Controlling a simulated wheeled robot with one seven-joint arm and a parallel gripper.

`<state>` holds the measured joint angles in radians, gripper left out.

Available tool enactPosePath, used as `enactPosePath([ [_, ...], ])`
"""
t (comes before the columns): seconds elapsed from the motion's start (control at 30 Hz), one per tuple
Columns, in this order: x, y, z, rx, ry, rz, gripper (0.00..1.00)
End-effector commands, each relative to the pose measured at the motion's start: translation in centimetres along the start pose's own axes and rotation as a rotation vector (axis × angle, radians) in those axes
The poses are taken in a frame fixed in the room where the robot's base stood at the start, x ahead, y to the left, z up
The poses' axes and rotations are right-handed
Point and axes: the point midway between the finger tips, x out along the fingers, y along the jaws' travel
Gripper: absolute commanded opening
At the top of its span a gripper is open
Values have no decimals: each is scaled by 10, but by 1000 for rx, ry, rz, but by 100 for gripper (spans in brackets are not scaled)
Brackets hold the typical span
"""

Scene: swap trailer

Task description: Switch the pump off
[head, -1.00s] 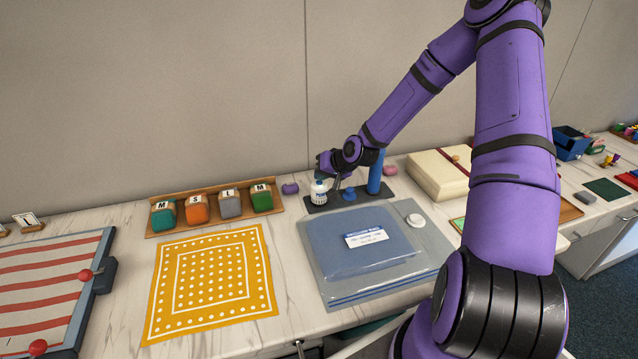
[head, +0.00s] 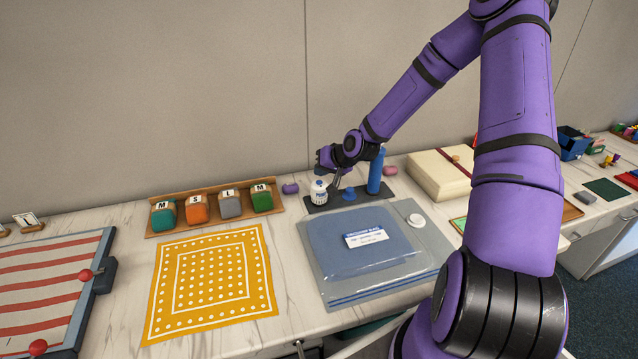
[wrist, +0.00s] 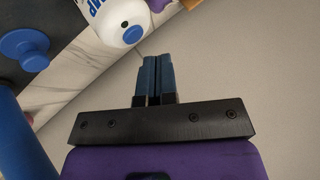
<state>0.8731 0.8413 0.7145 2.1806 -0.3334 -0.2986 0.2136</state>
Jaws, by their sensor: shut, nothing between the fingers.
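The pump (head: 319,192) is a small white cylinder with a blue-marked label, standing upright at the left end of a dark tray (head: 333,206). In the wrist view the pump (wrist: 108,16) is cut off by the top edge; its end face carries a blue button (wrist: 131,33) with a dark dot. In the wrist view my gripper (wrist: 155,60) has both blue-grey fingers together and empty, with a visible gap to the button. Whether the pump is on or off cannot be told.
A blue knob (head: 348,194) and a tall blue cylinder (head: 376,171) stand right of the pump on the tray. A clear bag with blue cloth (head: 340,245) lies in front. A purple lump (head: 290,188) sits to the left; the wall is close behind.

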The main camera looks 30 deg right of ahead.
Motion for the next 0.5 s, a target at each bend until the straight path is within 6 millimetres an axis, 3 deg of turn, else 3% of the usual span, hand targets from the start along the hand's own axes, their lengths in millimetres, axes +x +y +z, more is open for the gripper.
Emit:
enactPosePath([
  [0.5,-26,-18,-19,0,2,1,0],
])
